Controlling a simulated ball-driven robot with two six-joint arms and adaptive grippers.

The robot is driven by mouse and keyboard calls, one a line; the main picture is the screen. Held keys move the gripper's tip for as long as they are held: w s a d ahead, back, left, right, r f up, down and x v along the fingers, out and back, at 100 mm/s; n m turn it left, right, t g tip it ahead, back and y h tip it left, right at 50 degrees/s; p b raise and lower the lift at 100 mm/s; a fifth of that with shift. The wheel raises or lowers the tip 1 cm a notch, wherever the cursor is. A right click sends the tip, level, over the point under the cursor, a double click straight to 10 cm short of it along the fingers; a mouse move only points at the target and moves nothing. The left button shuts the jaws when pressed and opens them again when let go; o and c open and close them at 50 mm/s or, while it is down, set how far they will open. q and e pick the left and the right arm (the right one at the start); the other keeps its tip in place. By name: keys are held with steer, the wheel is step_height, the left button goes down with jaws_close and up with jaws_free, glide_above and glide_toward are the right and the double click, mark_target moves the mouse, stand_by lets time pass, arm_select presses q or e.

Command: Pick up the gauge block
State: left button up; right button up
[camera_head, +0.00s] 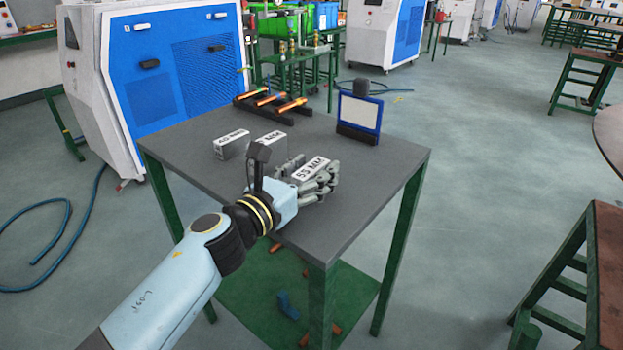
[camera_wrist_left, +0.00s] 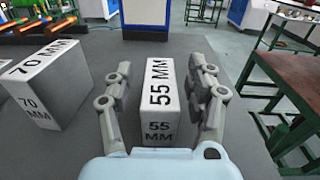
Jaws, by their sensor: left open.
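A grey gauge block marked 55 MM (camera_head: 309,172) lies on the dark table (camera_head: 375,205). In the left wrist view the 55 MM block (camera_wrist_left: 159,100) sits between the two fingers of my left gripper (camera_wrist_left: 160,105). The fingers are open, one on each side, with a narrow gap showing at least on the right. In the head view my left gripper (camera_head: 312,183) is at the block, its hand partly hiding it. A 70 MM block (camera_wrist_left: 45,85) stands to the left in the wrist view. My right gripper is not in view.
Two more blocks, one of them at the left (camera_head: 232,143), stand behind the hand. A black rack with copper-coloured rods (camera_head: 270,100) and a blue-framed panel (camera_head: 359,113) stand at the table's back. The table's right side is clear.

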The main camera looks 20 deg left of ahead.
arm_select(q)
jaws_close()
stand_by(0.3)
steer(key=shift+r, duration=0.15)
